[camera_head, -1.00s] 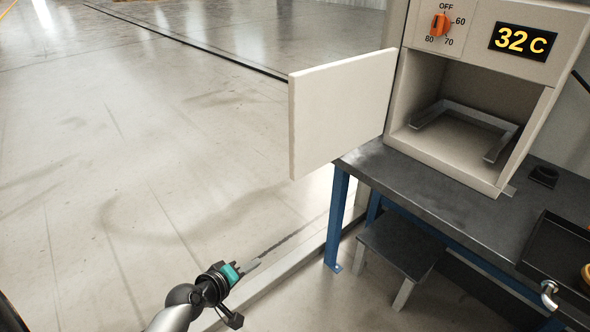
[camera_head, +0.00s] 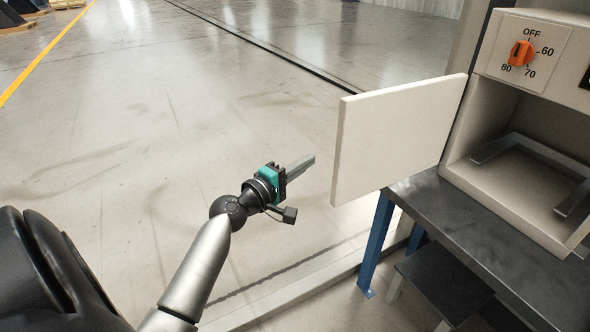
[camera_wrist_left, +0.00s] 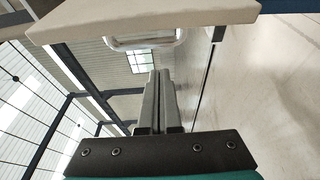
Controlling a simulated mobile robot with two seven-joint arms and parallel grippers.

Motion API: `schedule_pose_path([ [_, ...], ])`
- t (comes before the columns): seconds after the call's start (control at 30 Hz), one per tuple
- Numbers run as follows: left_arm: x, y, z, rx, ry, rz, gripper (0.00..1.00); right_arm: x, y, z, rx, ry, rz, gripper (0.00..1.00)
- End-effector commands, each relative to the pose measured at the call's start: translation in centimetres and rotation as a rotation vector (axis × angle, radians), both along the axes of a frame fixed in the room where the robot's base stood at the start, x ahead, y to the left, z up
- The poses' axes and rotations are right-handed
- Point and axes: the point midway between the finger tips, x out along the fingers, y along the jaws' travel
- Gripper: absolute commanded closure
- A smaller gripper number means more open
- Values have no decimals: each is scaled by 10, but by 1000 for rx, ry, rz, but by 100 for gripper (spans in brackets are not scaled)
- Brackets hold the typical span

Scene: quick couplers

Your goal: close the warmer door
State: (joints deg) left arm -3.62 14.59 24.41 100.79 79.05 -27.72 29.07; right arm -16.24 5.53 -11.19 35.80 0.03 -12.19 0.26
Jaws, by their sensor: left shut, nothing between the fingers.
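The warmer door (camera_head: 395,138) is a flat cream panel swung wide open to the left of the warmer (camera_head: 455,160). The warmer's front is open and its cavity shows. My left gripper (camera_head: 308,162) is shut and empty, just left of the door's free edge, with a gap visible in the head view. In the left wrist view the shut fingers (camera_wrist_left: 159,85) point toward the door (camera_wrist_left: 140,20), whose light handle (camera_wrist_left: 146,42) shows beyond the fingertips. The handle is hidden in the head view. My right gripper is not in view.
The warmer stands on a dark bench (camera_head: 440,220) with blue legs (camera_head: 376,245). A grey U-shaped bracket (camera_head: 530,155) lies inside the cavity. An orange dial (camera_head: 522,53) is on the front. A lower dark stool (camera_head: 445,285) stands under the bench.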

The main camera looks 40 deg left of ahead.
Motion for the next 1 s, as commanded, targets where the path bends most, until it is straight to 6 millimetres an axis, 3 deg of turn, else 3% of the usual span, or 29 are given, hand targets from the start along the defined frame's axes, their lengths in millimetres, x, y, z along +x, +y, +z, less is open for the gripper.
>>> schedule_pose_path([
  [0.23, 37, -3, 1, 0, -1, -1, 100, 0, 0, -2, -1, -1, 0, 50],
  [0.5, 20, -35, 0, -1, 1, -1, 100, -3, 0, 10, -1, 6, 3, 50],
  [1.0, 19, -40, 0, 1, 1, 0, 100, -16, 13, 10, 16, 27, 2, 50],
])
